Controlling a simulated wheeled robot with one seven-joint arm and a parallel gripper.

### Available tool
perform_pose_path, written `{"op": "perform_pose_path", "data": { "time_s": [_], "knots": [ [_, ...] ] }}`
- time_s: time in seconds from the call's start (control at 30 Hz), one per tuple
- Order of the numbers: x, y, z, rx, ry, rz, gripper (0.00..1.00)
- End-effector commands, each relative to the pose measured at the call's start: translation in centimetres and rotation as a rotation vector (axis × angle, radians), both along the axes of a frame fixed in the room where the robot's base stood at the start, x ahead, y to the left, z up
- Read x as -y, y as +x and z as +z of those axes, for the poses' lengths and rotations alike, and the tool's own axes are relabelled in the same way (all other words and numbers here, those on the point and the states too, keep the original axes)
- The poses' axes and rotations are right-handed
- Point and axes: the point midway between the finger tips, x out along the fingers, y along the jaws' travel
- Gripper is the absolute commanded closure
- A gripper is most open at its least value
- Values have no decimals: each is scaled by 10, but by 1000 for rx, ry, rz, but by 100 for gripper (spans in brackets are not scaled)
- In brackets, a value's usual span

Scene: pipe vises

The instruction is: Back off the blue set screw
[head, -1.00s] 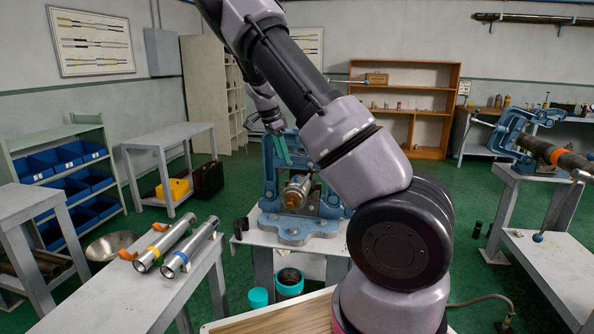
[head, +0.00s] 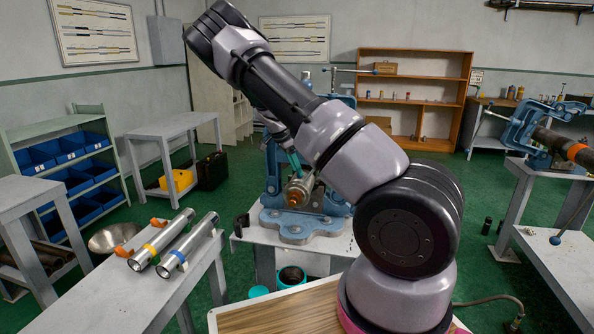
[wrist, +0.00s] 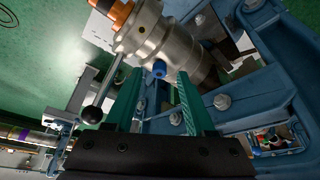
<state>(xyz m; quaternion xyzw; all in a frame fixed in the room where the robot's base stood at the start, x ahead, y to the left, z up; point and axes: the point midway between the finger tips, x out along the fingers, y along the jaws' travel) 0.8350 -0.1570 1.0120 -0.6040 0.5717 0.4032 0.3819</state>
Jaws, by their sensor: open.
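The blue set screw (wrist: 160,68) shows in the wrist view as a small blue knob on the side of a silvery metal fitting (wrist: 158,40). My gripper (wrist: 159,78) is open, with its two teal fingers pointing at the fitting. The screw appears between the fingertips in the picture; I cannot tell how far past them it lies. In the head view the fitting (head: 298,190) sits in the blue pipe vise (head: 300,224), and a teal finger (head: 293,162) of my gripper is just above it. The screw cannot be made out there.
A lever with a dark ball end (wrist: 92,114) hangs beside the left finger in the wrist view. The blue vise frame (wrist: 280,65) stands close on the right. In the head view, two metal tubes (head: 175,242) lie on a grey bench at left.

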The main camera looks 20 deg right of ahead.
Motion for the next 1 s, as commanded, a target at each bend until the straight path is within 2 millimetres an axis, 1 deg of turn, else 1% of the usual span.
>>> {"op": "perform_pose_path", "data": {
  "time_s": [0.03,0.13,0.4,0.43,0.47,0.5,0.57,0.83,1.0],
  "knots": [
    [2,0,-5,-1,0,-2,45],
    [4,0,-9,0,0,-1,45],
    [5,0,-11,0,0,0,45],
    [5,0,-11,0,0,0,49],
    [5,0,-11,0,0,0,61],
    [5,0,-11,0,0,0,76],
    [5,0,-11,0,0,0,99],
    [4,0,-10,0,1,10,100],
    [4,-1,-10,0,3,60,100]
  ]
}}
